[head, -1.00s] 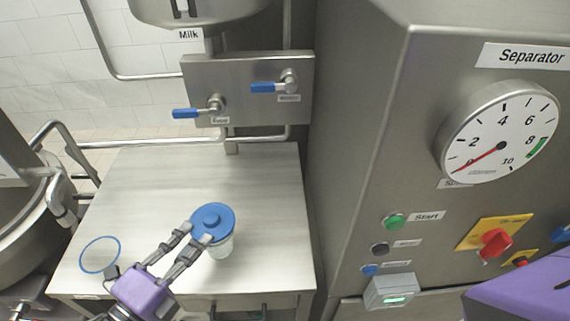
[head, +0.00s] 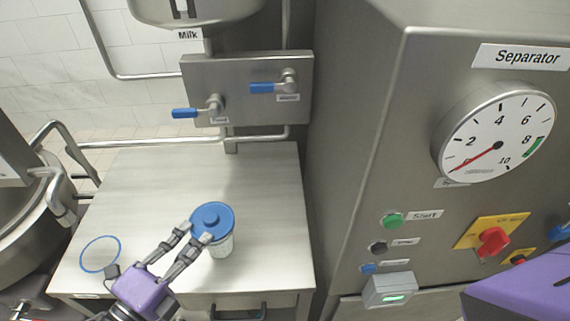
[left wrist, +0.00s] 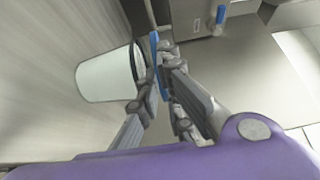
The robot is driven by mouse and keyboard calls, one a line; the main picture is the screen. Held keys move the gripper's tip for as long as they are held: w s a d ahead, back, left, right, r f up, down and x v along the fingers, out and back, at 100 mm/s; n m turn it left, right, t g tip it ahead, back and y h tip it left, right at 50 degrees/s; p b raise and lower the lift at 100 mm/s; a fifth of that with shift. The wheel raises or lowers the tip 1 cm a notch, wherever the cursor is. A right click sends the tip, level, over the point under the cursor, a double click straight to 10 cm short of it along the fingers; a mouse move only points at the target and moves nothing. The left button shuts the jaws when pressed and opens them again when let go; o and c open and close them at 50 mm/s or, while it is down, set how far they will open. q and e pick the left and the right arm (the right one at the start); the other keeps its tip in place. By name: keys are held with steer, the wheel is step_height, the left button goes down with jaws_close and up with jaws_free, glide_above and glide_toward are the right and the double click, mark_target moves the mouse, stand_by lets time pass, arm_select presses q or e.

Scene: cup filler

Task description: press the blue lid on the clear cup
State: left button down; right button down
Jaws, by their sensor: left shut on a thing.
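Whether the lid is fully seated all round cannot be told. My left gripper (head: 200,231) is shut on the lid at its near left edge; its fingers also show in the left wrist view (left wrist: 157,92). My right gripper is not in view.
A blue ring outline (head: 100,254) marks the left of the steel table (head: 150,190). Behind are a panel with two blue-handled valves (head: 262,87) and the milk tank (head: 195,8). The separator (head: 370,150) stands close on the right. The table's middle is clear.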

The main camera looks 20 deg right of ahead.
arm_select(q)
steer(key=shift+s+a+f, duration=0.1)
steer(key=shift+f, duration=0.6)
steer(key=shift+s+a+f, duration=0.1)
steer(key=shift+f, duration=0.55)
steer(key=c, duration=2)
jaws_free()
steer(key=shift+o, duration=0.9)
steer(key=shift+w+d, duration=0.1)
steer(key=shift+w, duration=0.15)
